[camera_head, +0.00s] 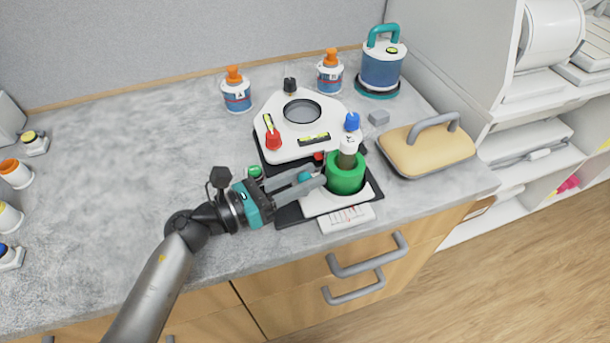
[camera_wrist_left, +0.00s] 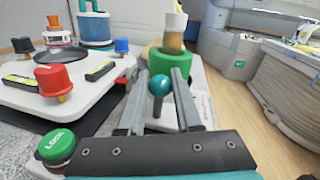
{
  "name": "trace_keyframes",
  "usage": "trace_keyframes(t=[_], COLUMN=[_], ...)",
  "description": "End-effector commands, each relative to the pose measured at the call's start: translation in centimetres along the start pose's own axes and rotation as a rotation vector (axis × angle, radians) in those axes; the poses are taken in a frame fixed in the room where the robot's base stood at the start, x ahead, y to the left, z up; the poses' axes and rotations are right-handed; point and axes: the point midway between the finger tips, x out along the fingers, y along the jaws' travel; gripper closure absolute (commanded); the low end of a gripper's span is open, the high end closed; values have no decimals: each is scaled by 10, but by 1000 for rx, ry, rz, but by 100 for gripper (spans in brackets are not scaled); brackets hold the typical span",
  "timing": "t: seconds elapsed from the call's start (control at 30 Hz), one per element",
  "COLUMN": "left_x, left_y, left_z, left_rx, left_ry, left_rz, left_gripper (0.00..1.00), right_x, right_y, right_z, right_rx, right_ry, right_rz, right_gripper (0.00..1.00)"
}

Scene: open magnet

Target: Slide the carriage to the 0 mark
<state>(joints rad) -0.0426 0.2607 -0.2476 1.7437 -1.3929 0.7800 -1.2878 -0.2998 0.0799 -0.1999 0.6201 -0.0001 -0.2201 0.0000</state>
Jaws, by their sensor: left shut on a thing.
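The carriage (camera_head: 322,203) is a white block carrying a green ring (camera_head: 345,176) with a tan and white sample tube (camera_head: 348,150) standing in it. It sits on a dark base by the counter's front edge. A white scale card (camera_head: 346,219) lies in front of it; its numbers are too small to read. A teal ball knob (camera_wrist_left: 159,84) stands on a dark stem at the carriage's left side. My left gripper (camera_head: 314,178) reaches in from the left, its grey fingers either side of the knob, shut on it. The right gripper is out of view.
A green LOCK button (camera_wrist_left: 56,145) is close beside the left gripper. Behind are a white levelling plate (camera_head: 300,125) with red and blue knobs, two orange-capped bottles (camera_head: 236,92) and a blue canister (camera_head: 382,68). A tan handled lid (camera_head: 428,150) lies at right. The left counter is mostly clear.

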Motion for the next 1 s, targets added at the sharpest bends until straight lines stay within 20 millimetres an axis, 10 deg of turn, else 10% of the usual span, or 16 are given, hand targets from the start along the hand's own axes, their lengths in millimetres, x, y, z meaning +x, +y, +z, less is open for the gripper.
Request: trace_keyframes(t=[0.73,0.77,1.0], left_x=[-17,-17,-17], left_y=[3,3,3], left_z=[0,0,0], left_rx=[-1,-1,-1], left_ry=[0,0,0], left_rz=[-1,-1,-1], left_gripper=[100,64,38], right_x=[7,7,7], right_y=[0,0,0], right_z=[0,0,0], right_rx=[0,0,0], right_ry=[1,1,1], right_rz=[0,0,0], right_gripper=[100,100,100])
